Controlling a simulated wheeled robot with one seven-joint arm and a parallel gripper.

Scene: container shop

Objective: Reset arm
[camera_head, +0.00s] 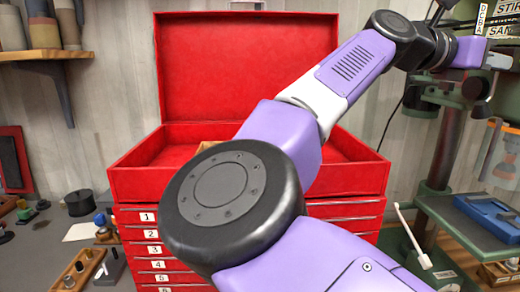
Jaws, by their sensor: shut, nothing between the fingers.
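My purple and black arm (345,70) crosses the picture from the lower middle to the upper right. Its wrist (468,52) is at the right edge, in front of a green machine. My gripper's fingers cannot be seen; the end of the arm runs to the right edge of the picture. The arm hides part of the red tool chest behind it.
The red tool chest (135,183) stands with its lid (230,60) raised and numbered drawers below. A green machine (445,150) stands at the right near a blue case (490,215). A wooden shelf (45,55) and small items on the bench are at the left.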

